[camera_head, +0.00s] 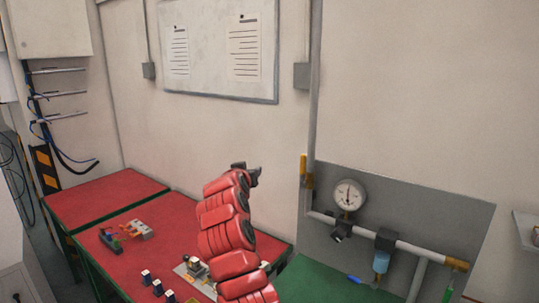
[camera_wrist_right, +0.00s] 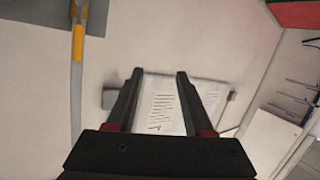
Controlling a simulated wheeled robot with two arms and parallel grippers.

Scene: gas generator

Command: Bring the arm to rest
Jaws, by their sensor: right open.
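My right arm, with red segmented covers, rises from the bottom middle of the head view. Its black right gripper (camera_head: 246,173) is at the top end, raised above the red table (camera_head: 190,206) and in front of the bare wall. In the right wrist view the two black fingers of the right gripper (camera_wrist_right: 159,73) stand apart with nothing between them. Beyond them show the wall and the noticeboard (camera_wrist_right: 212,84), tilted in that view. My left gripper is not in view.
A pressure gauge (camera_head: 350,194) and white pipe (camera_head: 420,252) sit on a grey panel right of my arm, above a green surface (camera_head: 315,282). Small blocks and a colourful part (camera_head: 115,236) lie on the red table. The wall around the gripper is clear.

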